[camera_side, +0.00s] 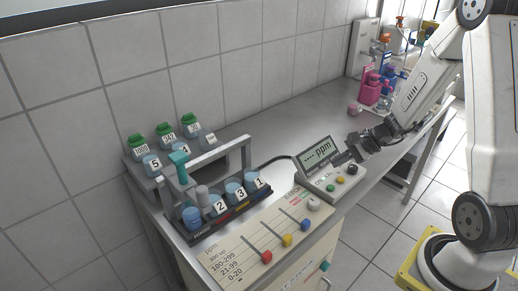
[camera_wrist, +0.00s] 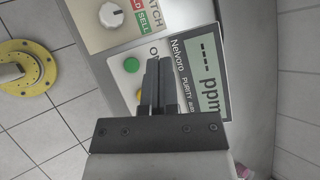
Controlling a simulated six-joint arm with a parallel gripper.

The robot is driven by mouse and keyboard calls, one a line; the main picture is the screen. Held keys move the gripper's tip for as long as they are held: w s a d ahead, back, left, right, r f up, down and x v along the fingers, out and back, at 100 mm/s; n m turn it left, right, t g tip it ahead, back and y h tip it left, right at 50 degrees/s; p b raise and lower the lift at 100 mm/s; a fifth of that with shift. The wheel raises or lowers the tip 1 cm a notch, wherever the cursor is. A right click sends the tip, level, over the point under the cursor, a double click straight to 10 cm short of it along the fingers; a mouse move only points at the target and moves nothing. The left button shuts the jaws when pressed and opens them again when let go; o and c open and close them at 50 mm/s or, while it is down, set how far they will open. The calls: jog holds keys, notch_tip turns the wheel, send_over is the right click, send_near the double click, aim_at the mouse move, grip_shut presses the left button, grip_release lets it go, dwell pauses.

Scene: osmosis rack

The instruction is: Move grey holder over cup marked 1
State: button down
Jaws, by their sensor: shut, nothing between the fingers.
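Cup marked 1 (camera_side: 252,181) stands at the right end of the front row in the dark rack (camera_side: 232,216), beside cup 3 (camera_side: 235,192) and cup 2 (camera_side: 218,207). A small grey cylindrical piece (camera_side: 203,194), perhaps the grey holder, is near cup 2 at the left; its lower end is hidden. A grey bar frame (camera_side: 220,153) spans above the row, with a teal handle (camera_side: 179,163) at its left end. My gripper (camera_side: 356,150) is shut and empty, well right of the rack by the ppm meter (camera_side: 324,170). Its closed fingers (camera_wrist: 153,82) are over the meter in the wrist view.
Green-capped bottles (camera_side: 166,131) and cups 4 and 5 stand behind the rack. A panel with coloured sliders (camera_side: 287,240) lies in front. Pink bottles (camera_side: 372,88) stand at the far end. The bench behind the meter is clear except for a black cable.

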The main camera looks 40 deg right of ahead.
jog(key=c, duration=0.8)
grip_release()
jog(key=o, duration=0.4)
jog(key=shift+w+a+n, duration=0.25)
jog(key=shift+n, duration=0.05)
jog(key=w+a+n+g, duration=0.1)
jog(key=a+n, duration=0.1)
jog(key=w+a+r+n+g, duration=0.1)
jog(key=w+a+n, duration=0.1)
jog(key=a+n, duration=0.1)
jog(key=w+a+r+n+g+y, duration=0.1)
jog(key=a+n, duration=0.1)
jog(key=n, duration=0.1)
jog(key=shift+w+a, duration=0.3)
notch_tip(320, 180, up, 10)
jog(key=r+n+g+h, duration=0.1)
jog(key=n+g+h, duration=0.45)
jog(key=n, duration=1.95)
send_over(202, 188)
jog(key=shift+a+f+t+h, duration=0.1)
jog(key=shift+f+t+h, duration=0.15)
jog(key=shift+t+h, duration=0.6)
jog(key=shift+f, duration=0.1)
